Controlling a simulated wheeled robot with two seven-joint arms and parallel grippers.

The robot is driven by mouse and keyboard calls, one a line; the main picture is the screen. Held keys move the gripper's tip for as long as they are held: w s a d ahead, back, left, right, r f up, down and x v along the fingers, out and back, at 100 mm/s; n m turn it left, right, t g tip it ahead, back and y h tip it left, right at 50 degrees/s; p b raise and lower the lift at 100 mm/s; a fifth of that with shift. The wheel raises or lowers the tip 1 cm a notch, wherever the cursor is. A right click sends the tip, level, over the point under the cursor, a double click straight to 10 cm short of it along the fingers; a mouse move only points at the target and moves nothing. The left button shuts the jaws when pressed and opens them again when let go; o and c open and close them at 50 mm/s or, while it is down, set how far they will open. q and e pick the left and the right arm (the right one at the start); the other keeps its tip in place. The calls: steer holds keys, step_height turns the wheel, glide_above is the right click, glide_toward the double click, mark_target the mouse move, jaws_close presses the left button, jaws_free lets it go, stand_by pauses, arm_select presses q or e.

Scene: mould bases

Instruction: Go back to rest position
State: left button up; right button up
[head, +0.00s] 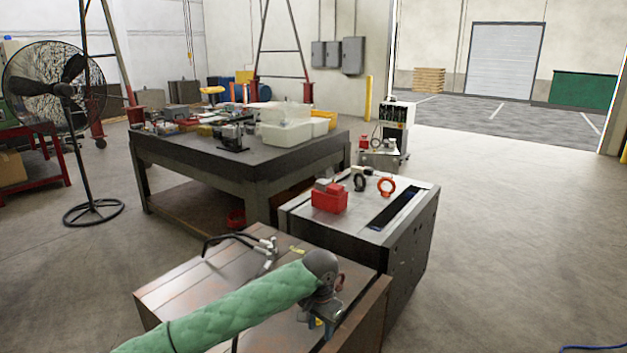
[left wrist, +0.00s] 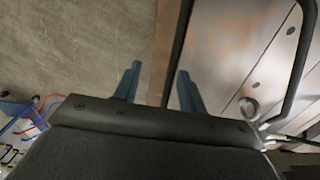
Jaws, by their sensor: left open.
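My left arm, in a green padded sleeve, comes in from the lower left in the head view. Its gripper (head: 318,322) is over the near right part of the brown metal-topped block (head: 185,290). In the left wrist view the two blue fingers of the left gripper (left wrist: 154,88) stand apart with nothing held between them. A dark bar passes behind the fingers in that view. My right gripper is not in either view.
A grey machine (head: 405,262) with a red bin (head: 329,200) and a red ring (head: 386,187) stands behind the block. A cluttered dark workbench (head: 200,157) is farther back. A black fan (head: 62,90) stands at left. Open floor (head: 510,220) lies to the right.

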arm_select(q)
steer(key=s+f+n+t+h, duration=0.1)
steer(key=s+f+h, duration=0.1)
steer(key=s+f, duration=0.35)
steer(key=s+f+h, duration=0.2)
steer(key=s+f, duration=0.1)
steer(key=s, duration=0.5)
steer(key=s+a+f+n+t+y, duration=0.1)
steer(key=s+a+f+n+y, duration=0.15)
steer(key=s+a, duration=0.9)
steer(key=s+a+f+n+t+y, duration=0.1)
steer(key=s+a+f+n+y, duration=0.15)
steer(key=s+a, duration=0.9)
steer(key=s+d+f+g, duration=0.1)
steer(key=s+f, duration=0.1)
steer(key=f, duration=1.6)
steer(key=s+d+f+g+h, duration=0.1)
steer(key=s+d+f, duration=0.1)
steer(key=f, duration=1.7)
steer(key=shift+s+d+f, duration=0.25)
steer(key=shift+s+d, duration=0.05)
steer(key=shift+s, duration=0.05)
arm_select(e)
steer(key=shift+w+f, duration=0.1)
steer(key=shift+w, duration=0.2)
